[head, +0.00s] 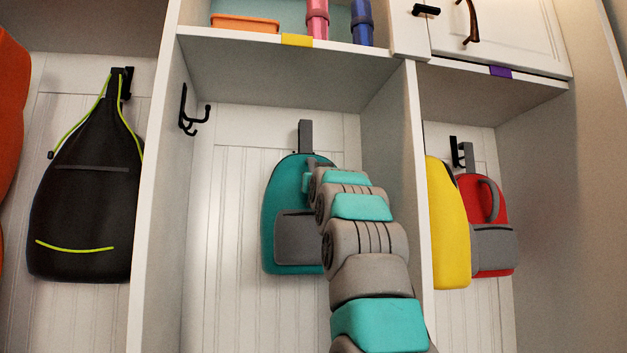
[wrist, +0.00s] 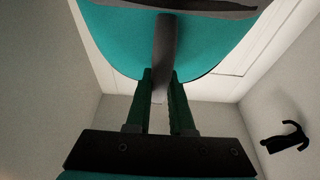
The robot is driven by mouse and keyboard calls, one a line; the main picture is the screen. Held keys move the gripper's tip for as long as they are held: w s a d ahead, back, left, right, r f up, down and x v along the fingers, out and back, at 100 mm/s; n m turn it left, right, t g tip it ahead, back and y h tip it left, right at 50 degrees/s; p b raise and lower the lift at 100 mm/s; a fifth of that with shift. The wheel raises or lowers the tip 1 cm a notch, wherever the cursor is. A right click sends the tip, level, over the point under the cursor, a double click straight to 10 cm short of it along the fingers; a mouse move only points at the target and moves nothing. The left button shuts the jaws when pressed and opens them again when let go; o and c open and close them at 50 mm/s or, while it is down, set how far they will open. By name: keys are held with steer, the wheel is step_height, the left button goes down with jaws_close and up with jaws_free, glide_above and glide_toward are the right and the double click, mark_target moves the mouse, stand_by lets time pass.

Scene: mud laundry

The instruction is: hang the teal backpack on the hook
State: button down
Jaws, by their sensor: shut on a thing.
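The teal backpack (head: 285,185) with a grey front pocket is upright in the middle cubby, in front of the white back panel. Its grey top loop (head: 305,135) stands up above it. In the wrist view the backpack (wrist: 150,45) fills the top, and its loop runs down between the fingers. My gripper (wrist: 162,80) is shut on this loop; in the head view my arm largely hides it. A black double hook (head: 188,112) is on the cubby's left side wall, left of the backpack and apart from it. It also shows at lower right in the wrist view (wrist: 285,138), with nothing on it.
White dividers (head: 160,150) flank the middle cubby, with a shelf (head: 270,42) above. A black backpack (head: 85,200) hangs at left. A yellow bag (head: 447,225) and a red backpack (head: 492,220) are at right. Free room lies between the hook and the teal backpack.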

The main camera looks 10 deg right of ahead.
steer(key=shift+f+b, duration=0.8)
steer(key=shift+b, duration=0.05)
stand_by(1.1)
steer(key=shift+f+b, duration=0.3)
steer(key=c, duration=0.7)
jaws_free()
steer(key=shift+s, duration=0.2)
steer(key=r+b+v, duration=0.2)
steer(key=b+v, duration=0.5)
steer(key=v, duration=0.5)
steer(key=shift+s+r, duration=0.25)
steer(key=shift+s, duration=0.35)
